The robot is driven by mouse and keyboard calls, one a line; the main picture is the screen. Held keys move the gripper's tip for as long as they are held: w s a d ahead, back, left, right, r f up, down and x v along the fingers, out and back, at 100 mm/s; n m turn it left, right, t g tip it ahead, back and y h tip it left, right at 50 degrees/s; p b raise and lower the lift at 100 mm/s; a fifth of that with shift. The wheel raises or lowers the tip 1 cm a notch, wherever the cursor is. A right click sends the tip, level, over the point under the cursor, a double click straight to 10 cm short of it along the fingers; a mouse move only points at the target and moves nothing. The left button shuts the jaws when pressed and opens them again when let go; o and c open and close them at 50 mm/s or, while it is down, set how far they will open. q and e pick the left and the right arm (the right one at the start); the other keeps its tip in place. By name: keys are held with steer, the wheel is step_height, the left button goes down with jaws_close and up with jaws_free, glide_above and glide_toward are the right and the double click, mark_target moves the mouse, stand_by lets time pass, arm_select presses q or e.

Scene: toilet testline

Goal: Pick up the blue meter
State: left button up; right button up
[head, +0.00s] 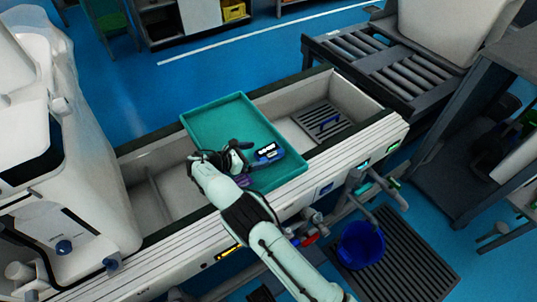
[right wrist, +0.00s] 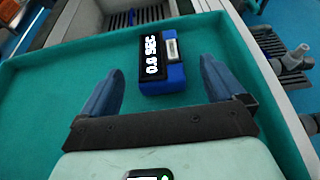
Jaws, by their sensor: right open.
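The blue meter (head: 268,153) lies in the green tray (head: 215,112), near the tray's right front side. In the right wrist view the meter (right wrist: 162,62) shows a black display with white characters and a pale label on its blue body. My right gripper (head: 240,158) is just left of the meter in the head view. In the right wrist view the gripper (right wrist: 160,85) is open, and the meter is ahead of and between its two blue fingers. The fingers appear apart from it. My left gripper is not in view.
The tray sits across the rim of a white trough (head: 330,100) on the line. Rollers (head: 365,60) stand at the back right. A blue bucket (head: 360,243) is on the floor at front right, beside pipes and valves. Much of the tray's floor is clear.

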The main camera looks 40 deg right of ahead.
mark_target(268, 152)
steer(key=shift+b+x, duration=0.5)
steer(key=shift+x, duration=2.45)
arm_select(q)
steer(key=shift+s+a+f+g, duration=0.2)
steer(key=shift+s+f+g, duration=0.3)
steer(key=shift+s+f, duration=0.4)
arm_select(e)
steer(key=shift+w, duration=0.1)
steer(key=c, duration=1.2)
